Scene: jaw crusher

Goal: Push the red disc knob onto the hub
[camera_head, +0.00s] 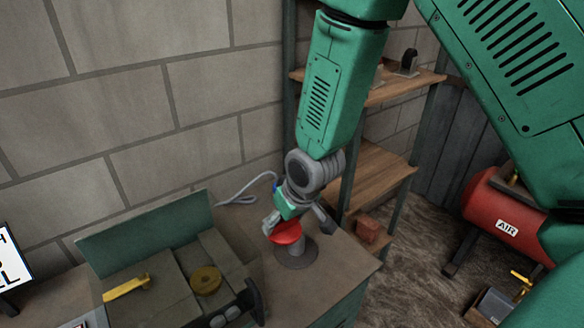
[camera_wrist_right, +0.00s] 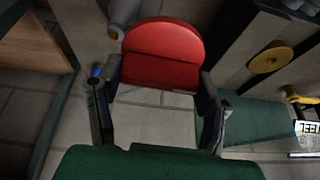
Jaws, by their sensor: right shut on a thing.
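The red disc knob (camera_head: 287,233) is at the top of a grey post with a round base (camera_head: 296,258) on the bench. I cannot tell whether it touches the post. My right gripper (camera_head: 297,221) reaches down from above and is shut on the knob. In the right wrist view the knob (camera_wrist_right: 162,55) sits between the two fingers (camera_wrist_right: 160,82). A brass-yellow disc (camera_head: 206,280), possibly the hub, lies on the machine to the left; it also shows in the right wrist view (camera_wrist_right: 271,59). My left gripper is not in view.
The machine has a green upright plate (camera_head: 145,232) at its back and a yellow handle (camera_head: 126,287). A block wall stands behind the bench. Wooden shelves (camera_head: 374,176) rise close behind my right arm. A red air tank (camera_head: 500,214) stands at the right.

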